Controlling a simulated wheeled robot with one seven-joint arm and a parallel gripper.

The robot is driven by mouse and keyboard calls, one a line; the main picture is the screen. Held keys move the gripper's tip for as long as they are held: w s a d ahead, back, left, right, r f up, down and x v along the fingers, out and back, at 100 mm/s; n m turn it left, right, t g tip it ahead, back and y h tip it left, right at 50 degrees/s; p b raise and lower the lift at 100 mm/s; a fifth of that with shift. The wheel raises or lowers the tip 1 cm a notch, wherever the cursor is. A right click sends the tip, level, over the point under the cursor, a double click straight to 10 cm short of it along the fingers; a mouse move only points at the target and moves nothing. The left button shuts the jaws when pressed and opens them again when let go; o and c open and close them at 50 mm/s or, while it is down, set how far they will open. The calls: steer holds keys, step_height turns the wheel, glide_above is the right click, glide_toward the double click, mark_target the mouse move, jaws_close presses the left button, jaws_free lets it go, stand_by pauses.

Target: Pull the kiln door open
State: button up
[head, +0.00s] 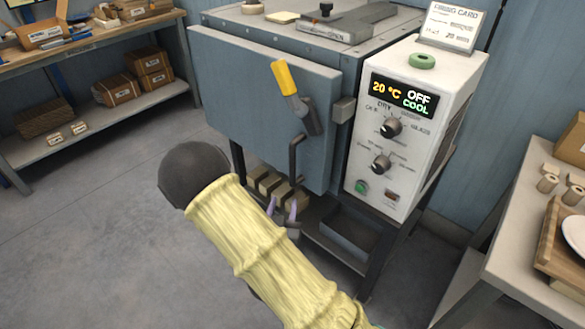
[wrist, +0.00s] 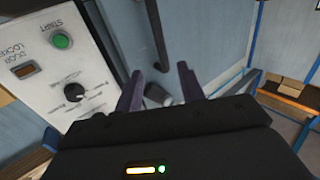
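The kiln door (head: 245,110) is a blue-grey panel on the kiln's front; it looks closed, though a small gap cannot be ruled out. A latch lever with a yellow grip (head: 288,78) points up near its right edge. Below it is a dark bar handle (head: 294,160), also in the wrist view (wrist: 156,35). My gripper (head: 283,203) is at the handle's lower end, below the door's middle. In the wrist view its two purple fingers (wrist: 160,78) are apart, with the handle's lower end and a grey mount between or just beyond them. Contact is not clear.
The control box (head: 410,130) at the door's right reads 20 °C, OFF, COOL. A table (head: 500,250) with a tray stands at the right. Shelves with boxes (head: 90,130) stand at the left. The floor (head: 110,220) before the door's left side is clear.

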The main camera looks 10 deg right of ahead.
mark_target(292, 167)
steer(key=b+x, duration=0.3)
steer(key=x, duration=1.3)
steer(key=shift+w+d, duration=0.2)
steer(key=shift+w, duration=0.1)
jaws_close()
